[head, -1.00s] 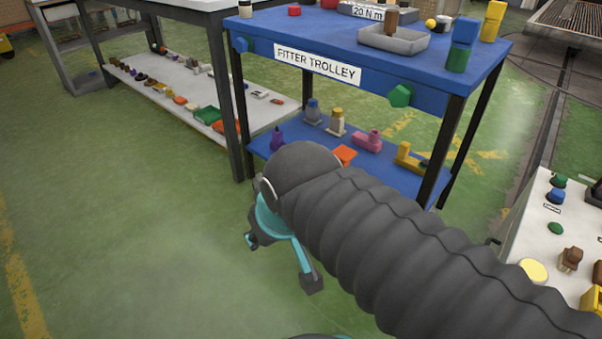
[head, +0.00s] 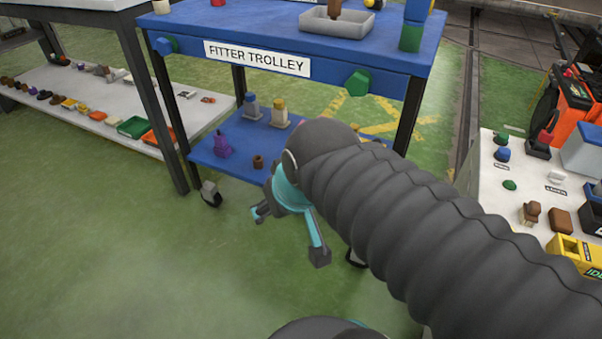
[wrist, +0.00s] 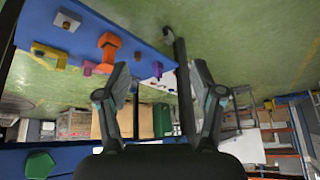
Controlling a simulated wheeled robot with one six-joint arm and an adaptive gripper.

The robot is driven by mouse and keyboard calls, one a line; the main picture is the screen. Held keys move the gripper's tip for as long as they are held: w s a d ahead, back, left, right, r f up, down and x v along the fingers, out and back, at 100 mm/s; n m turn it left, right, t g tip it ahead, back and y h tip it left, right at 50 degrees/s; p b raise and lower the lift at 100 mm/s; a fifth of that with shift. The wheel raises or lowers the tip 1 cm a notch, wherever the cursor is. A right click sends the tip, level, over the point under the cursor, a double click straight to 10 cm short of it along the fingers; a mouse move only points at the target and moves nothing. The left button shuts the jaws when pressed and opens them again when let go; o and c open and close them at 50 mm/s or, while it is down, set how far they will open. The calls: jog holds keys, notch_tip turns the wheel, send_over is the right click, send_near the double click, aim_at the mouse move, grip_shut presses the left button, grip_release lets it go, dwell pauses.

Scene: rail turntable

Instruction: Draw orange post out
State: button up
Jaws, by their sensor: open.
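An orange post-like piece (wrist: 108,45) with a wider head shows in the wrist view, on the blue lower shelf (wrist: 133,50) of the trolley. That view looks upside down. In the head view the piece is hidden behind my arm. My gripper (head: 290,235) is open, in front of the trolley's lower shelf (head: 208,157). In the wrist view my gripper (wrist: 160,80) has its fingers spread with nothing between them.
A purple piece (head: 223,146), a brown piece (head: 258,162) and grey-based pegs (head: 252,107) stand on the lower shelf. The trolley top (head: 250,20) overhangs it, with a green knob (head: 357,82) on its edge. A white table (head: 480,190) stands right. Floor at front left is clear.

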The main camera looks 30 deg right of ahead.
jog(key=w+a+f+m+t+b, duration=0.1)
jog(key=w+f+m+t, duration=0.15)
jog(key=w, duration=0.95)
jog(key=w+a+f+m+t+b, duration=0.1)
jog(key=w+f+m+t, duration=0.15)
jog(key=w, duration=0.85)
jog(key=w+d+f+m+h+b, duration=0.25)
jog(key=w+d+f+h, duration=0.35)
jog(key=f, duration=0.3)
jog(key=s+d+f+m+g+h, duration=0.1)
jog(key=d+f+m+g+h, duration=0.15)
jog(key=d+f+h, duration=0.45)
jog(key=shift+t+y, duration=0.25)
jog(key=shift+y, duration=0.25)
jog(key=x, duration=0.4)
jog(key=b+x, duration=0.1)
jog(key=x, duration=0.3)
jog(key=f+x, duration=0.1)
jog(key=x, duration=0.4)
jog(key=shift+f, duration=0.1)
